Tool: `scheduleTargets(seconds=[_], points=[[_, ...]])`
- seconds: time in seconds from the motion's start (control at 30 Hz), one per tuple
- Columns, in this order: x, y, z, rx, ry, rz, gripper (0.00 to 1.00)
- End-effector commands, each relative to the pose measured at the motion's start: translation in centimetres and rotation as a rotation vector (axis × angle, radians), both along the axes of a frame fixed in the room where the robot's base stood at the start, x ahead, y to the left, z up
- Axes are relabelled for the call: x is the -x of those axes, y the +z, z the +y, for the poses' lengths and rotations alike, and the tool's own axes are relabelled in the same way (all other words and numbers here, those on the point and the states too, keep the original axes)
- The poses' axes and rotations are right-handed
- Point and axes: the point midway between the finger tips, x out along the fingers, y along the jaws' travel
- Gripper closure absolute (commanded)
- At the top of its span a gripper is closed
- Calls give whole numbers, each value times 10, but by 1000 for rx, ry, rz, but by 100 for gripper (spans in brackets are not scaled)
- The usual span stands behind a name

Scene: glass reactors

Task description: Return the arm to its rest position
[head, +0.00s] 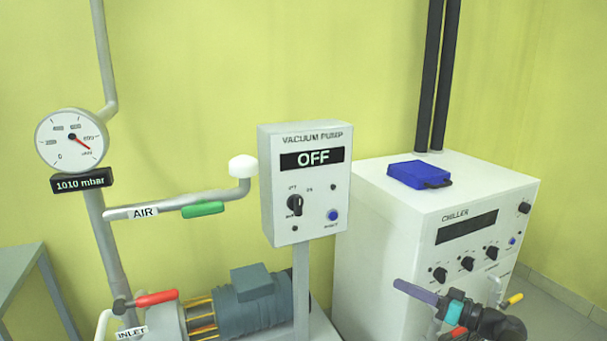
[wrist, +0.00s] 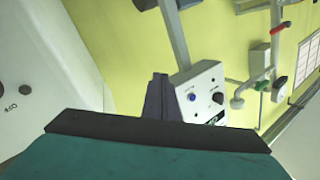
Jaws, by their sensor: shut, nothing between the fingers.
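My gripper (head: 399,285) is at the lower right of the head view, in front of the chiller (head: 370,260). Its purple fingers point up and left, with teal and dark parts of my arm behind them. The wrist view also shows the gripper (wrist: 159,77): the fingers are together and hold nothing. The fingers appear to touch nothing. The rest of my arm is mostly outside the head view.
The vacuum pump box (head: 306,185) reads OFF on a post left of the chiller. A blue box (head: 418,175) lies on the chiller. A pump motor (head: 250,303), red handle (head: 157,298), green handle (head: 203,209) and gauge (head: 72,140) reading 1010 mbar are further left. A yellow handle (head: 515,298) is near my arm.

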Motion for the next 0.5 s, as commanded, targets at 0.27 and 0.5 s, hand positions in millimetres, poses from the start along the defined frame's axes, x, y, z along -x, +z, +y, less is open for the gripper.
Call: scheduleTargets(seconds=[0.27,0.5], points=[[8,-66,78,34,127,231,100],[37,-129,138,95,230,441,100]])
